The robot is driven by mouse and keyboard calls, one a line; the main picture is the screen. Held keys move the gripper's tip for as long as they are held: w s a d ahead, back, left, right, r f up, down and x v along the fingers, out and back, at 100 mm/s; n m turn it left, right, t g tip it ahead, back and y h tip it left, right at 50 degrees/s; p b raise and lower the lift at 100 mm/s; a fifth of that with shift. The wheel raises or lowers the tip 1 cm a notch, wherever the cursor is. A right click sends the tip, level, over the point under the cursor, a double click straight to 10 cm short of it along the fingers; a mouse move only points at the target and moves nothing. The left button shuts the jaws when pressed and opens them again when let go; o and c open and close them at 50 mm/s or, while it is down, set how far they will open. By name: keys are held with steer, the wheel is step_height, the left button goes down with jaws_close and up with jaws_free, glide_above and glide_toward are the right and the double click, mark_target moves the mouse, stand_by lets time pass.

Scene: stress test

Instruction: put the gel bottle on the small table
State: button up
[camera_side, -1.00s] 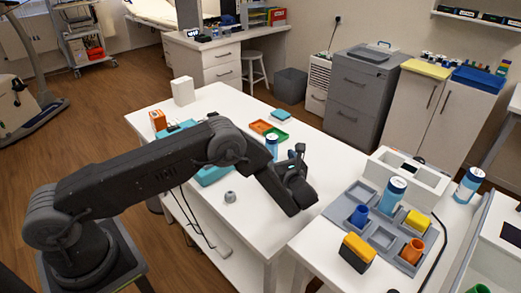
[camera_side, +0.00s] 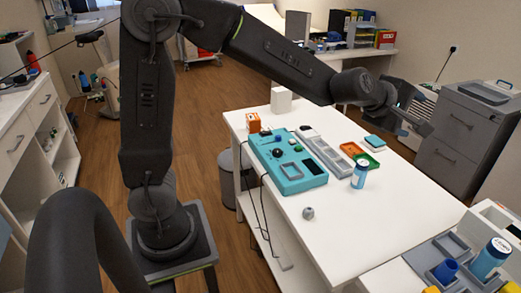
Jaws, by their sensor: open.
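A blue bottle with a white cap (camera_side: 360,175) stands upright on the white table (camera_side: 335,222), near its right edge. A similar blue-and-white bottle (camera_side: 490,258) stands in the grey tray at lower right. I cannot tell from their labels which is the gel bottle. My gripper (camera_side: 428,122) is raised at upper right, above and apart from the table bottle. It is open and holds nothing that I can see; its fingertips are small and dark here.
A teal device (camera_side: 300,180), grey tray (camera_side: 325,155), orange and green trays (camera_side: 362,154), a white box (camera_side: 281,100) and a small grey knob (camera_side: 308,213) occupy the white table. A blue cup (camera_side: 446,271) is at lower right. The table's front is mostly clear.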

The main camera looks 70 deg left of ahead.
steer(key=s+r+m+g+h, duration=0.1)
steer(key=s+m+g, duration=0.2)
steer(key=s+m, duration=0.7)
steer(key=s, duration=0.5)
steer(key=shift+s+a+m+h, duration=0.2)
steer(key=shift+m+h, duration=0.1)
steer(key=shift+m, duration=0.1)
steer(key=shift+o, duration=0.4)
steer(key=s+a+f+m+g+y, duration=0.1)
steer(key=s+a+f+m+g, duration=0.1)
steer(key=s+m, duration=0.2)
steer(key=s+a+f+m+g+y, duration=0.1)
steer(key=s+a+f+m+g, duration=0.1)
steer(key=s, duration=0.9)
steer(key=f+m, duration=0.1)
steer(key=m, duration=0.1)
steer(key=shift+s+m, duration=0.25)
steer(key=shift+m, duration=0.05)
steer(key=shift+f, duration=0.1)
